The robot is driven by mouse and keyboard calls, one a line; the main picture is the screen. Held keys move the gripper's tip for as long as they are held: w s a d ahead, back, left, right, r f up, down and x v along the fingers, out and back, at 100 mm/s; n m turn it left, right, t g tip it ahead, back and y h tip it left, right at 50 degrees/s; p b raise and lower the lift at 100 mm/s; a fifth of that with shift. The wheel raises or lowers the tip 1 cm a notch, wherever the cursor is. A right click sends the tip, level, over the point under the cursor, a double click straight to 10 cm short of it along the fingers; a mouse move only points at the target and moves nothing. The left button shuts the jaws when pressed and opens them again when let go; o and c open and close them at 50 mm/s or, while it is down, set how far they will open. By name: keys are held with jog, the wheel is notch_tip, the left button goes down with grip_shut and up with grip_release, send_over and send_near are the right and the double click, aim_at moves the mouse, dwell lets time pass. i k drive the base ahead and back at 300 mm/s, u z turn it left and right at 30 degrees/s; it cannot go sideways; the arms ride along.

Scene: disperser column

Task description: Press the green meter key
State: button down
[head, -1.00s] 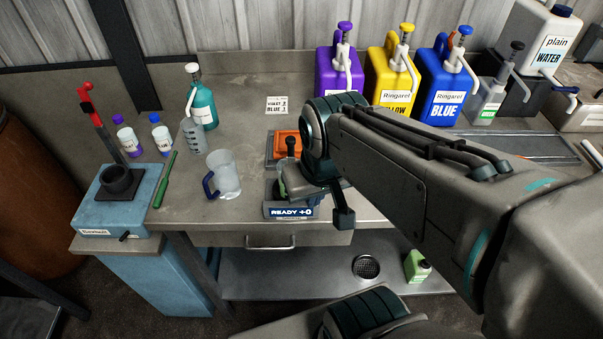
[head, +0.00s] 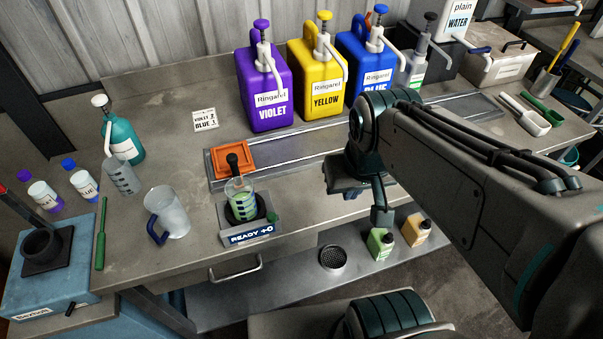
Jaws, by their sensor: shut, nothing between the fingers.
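The meter (head: 268,230) is a small grey unit at the bench's front edge, its display reading "READY +0". The green meter key (head: 272,217) is a small round knob on its right side, in clear view. A clear beaker (head: 240,203) with green contents and dark marks sits in the meter's dark round seat. My gripper (head: 346,182) is right of the meter, apart from the key, near the bench's front edge. It is shut and empty; its fingertips are hard to make out against the hand.
Violet (head: 265,95), yellow (head: 318,80) and blue (head: 367,65) pump jugs line the back. Bare bench lies between meter and gripper.

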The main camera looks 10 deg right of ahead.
aim_at(271, 217)
jog(key=z, duration=1.75)
jog(key=k, duration=0.9)
jog(key=u, duration=1.45)
